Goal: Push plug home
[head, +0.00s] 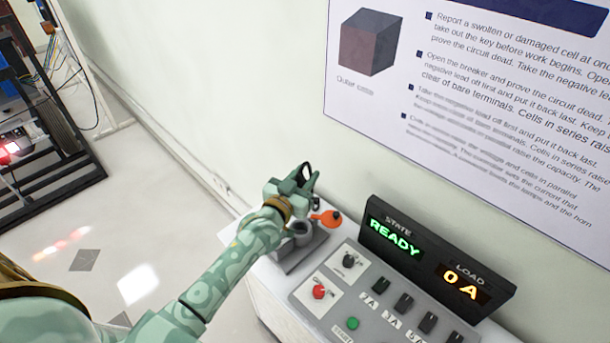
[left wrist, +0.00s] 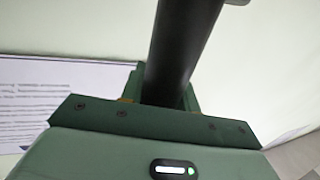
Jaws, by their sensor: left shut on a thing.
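My left gripper (head: 297,183) is over the left end of the white cabinet, by the wall. It is shut on a dark cylinder (left wrist: 184,50), which fills the space between the jaws in the left wrist view. I cannot tell if this is the plug; its far end is out of that view. In the head view a dark curved piece shows at the gripper's tip. Below the gripper is a grey round fitting (head: 302,236) on a dark base. An orange round-ended piece (head: 328,218) sticks out beside it. No plug seat is clearly visible. My right gripper is not in view.
The control panel (head: 345,302) with knobs and switches lies right of the fitting. Its display (head: 437,262) reads READY and 0 A. A printed wall sign (head: 470,120) hangs above. A black rack (head: 50,130) stands far left, with open floor between.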

